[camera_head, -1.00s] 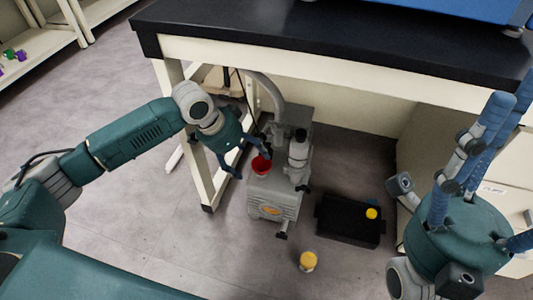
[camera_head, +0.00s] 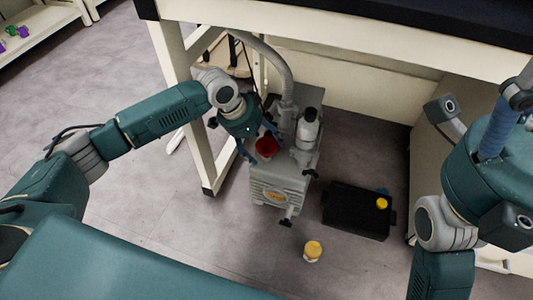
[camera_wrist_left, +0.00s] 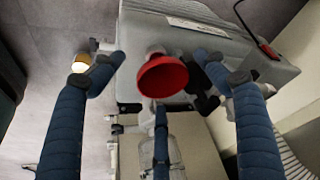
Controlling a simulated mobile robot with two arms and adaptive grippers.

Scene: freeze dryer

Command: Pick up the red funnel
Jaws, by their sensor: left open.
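The red funnel (camera_head: 266,147) sits upright on top of the grey vacuum pump (camera_head: 283,187) under the bench. In the left wrist view the funnel (camera_wrist_left: 163,77) shows between the spread blue fingers, its wide red mouth toward the camera. My left gripper (camera_head: 262,142) is open and reaches over the pump, with fingers on either side of the funnel. I cannot tell whether any finger touches it. My right gripper (camera_head: 497,132) is at the right edge, far from the funnel; its fingers are partly cut off.
A black case (camera_head: 357,211) with a yellow-capped item (camera_head: 382,203) is right of the pump. A yellow-lidded jar (camera_head: 313,250) stands on the floor in front. The bench leg (camera_head: 187,110) is close left of my left gripper, and a grey hose (camera_head: 275,58) rises behind the pump.

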